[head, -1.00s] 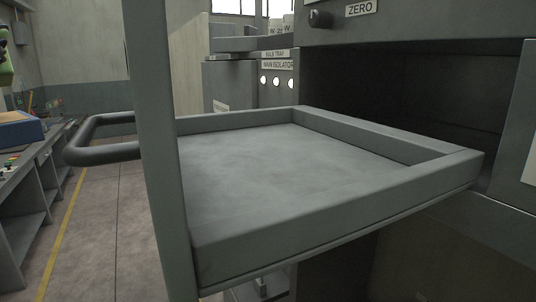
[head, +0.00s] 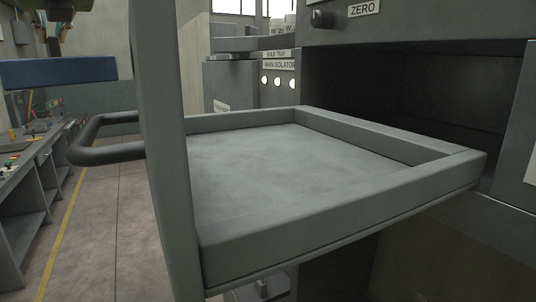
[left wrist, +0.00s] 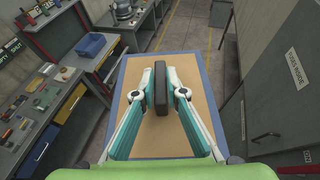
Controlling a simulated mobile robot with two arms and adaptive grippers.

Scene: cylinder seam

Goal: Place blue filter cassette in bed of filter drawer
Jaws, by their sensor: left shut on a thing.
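The blue filter cassette (head: 60,73) hangs level in the air at the left of the head view. In the left wrist view its tan face (left wrist: 200,135) has a blue rim and a black upright grip block (left wrist: 161,85). My left gripper (head: 53,45) is shut on that block; its fingers flank it in the left wrist view (left wrist: 160,92). The filter drawer (head: 345,222) is pulled out, with an empty, flat grey bed (head: 290,160) inside a raised rim. The cassette is left of the drawer, apart from it. My right gripper is not in view.
The drawer's bar handle (head: 90,153) sticks out to the left. The dark cabinet opening (head: 400,95) is behind the drawer. A workbench (head: 30,165) with small items lines the left; floor between is clear.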

